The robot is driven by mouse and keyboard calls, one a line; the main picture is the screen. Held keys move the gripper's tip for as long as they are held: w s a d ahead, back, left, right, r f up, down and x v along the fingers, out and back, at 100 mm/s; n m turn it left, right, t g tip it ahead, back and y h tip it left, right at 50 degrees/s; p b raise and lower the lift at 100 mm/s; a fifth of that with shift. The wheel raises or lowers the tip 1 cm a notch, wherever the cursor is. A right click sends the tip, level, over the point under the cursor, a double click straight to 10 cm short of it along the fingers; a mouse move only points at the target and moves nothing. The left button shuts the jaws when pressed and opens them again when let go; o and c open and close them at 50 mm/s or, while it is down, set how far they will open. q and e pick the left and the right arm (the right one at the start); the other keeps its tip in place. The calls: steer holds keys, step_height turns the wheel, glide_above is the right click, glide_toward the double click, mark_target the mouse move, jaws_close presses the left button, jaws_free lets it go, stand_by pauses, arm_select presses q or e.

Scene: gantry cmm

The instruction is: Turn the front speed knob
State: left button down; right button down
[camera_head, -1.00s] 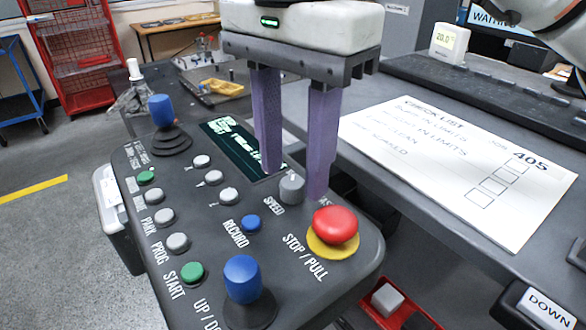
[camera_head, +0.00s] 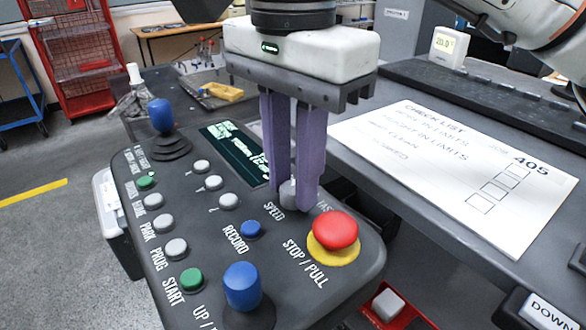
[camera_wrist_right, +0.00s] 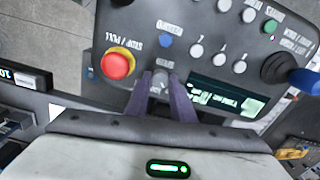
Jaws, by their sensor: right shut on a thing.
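The fingers partly hide the knob in the head view. In the right wrist view the fingertips (camera_wrist_right: 160,82) also close around the knob, beside the red button. My left gripper is not in view.
The red stop button (camera_head: 335,230) stands close in front of the right fingers. Blue joysticks (camera_head: 242,285) and several small buttons rise from the panel. A checklist sheet (camera_head: 460,170) lies on the table to the right.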

steer(key=m, duration=0.9)
steer(key=shift+m, duration=0.4)
steer(key=m+b, duration=0.1)
steer(key=m, duration=0.4)
steer(key=shift+r+m+b, duration=0.1)
steer(key=shift+m+b, duration=0.25)
steer(key=shift+m, duration=1.95)
steer(key=c, duration=1.5)
jaws_free()
steer(key=shift+c, duration=0.2)
